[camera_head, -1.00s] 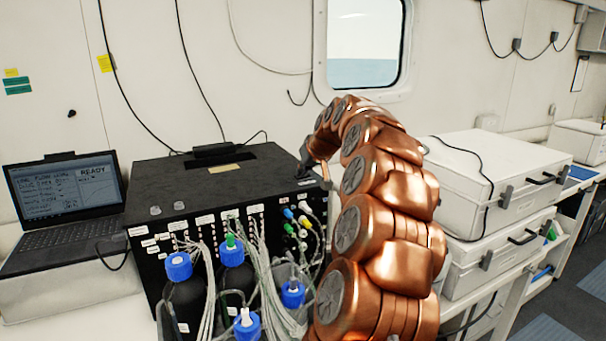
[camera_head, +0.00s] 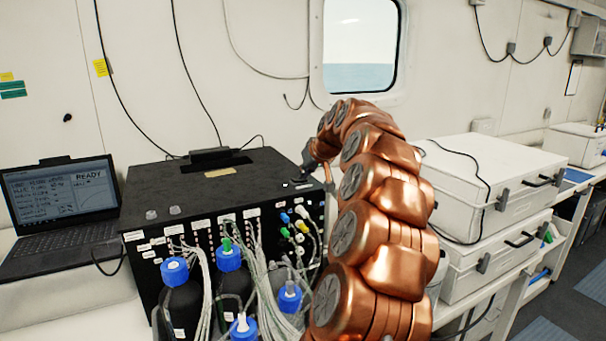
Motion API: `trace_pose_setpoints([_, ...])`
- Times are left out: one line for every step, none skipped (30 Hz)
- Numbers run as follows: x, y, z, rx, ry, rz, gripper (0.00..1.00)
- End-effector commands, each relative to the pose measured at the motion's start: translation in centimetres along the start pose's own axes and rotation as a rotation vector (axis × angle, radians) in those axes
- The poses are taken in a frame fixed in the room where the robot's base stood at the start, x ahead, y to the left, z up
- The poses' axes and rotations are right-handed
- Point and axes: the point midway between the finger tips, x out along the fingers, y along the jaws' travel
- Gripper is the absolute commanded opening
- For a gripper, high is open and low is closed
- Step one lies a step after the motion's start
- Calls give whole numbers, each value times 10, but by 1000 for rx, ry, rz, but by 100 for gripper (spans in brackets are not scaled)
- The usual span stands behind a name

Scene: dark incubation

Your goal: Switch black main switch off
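The black instrument box (camera_head: 160,187) stands on the bench, its labelled front panel full of tubing. A small dark, light-marked part (camera_head: 298,184) lies on the box top just below the gripper. I cannot make out for certain which part is the black main switch, or its position.
A laptop (camera_head: 65,195) showing "READY" stands left of the box. Blue-capped bottles (camera_head: 175,271) with tubes crowd its front. White cases (camera_head: 495,180) are stacked to the right behind my arm. Cables hang on the wall behind. Most of the box top is clear.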

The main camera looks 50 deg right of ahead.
Motion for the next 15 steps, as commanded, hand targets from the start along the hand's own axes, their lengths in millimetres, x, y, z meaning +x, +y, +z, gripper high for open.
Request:
trace_pose_setpoints([0,0,0,0,0,0,0])
trace_pose_setpoints([0,0,0,0,0,0,0])
trace_pose_setpoints([-1,0,-1,0,0,0,0])
trace_pose_setpoints([-2,0,-2,0,1,0,0])
trace_pose_setpoints([-3,0,-3,0,1,0,0])
trace_pose_setpoints([-4,0,-5,0,1,0,0])
trace_pose_setpoints([-6,0,-7,0,2,0,0])
trace_pose_setpoints([-8,0,-9,0,2,1,0])
trace_pose_setpoints([-10,0,-12,0,2,1,0])
trace_pose_setpoints([-13,0,-15,0,2,1,0])
trace_pose_setpoints([-16,1,-17,0,2,1,0])
trace_pose_setpoints([-20,1,-22,0,1,1,0])
trace_pose_setpoints([-23,1,-25,0,1,1,0])
trace_pose_setpoints([-26,1,-28,-1,1,1,0])
trace_pose_setpoints([-29,1,-32,-1,1,0,0])
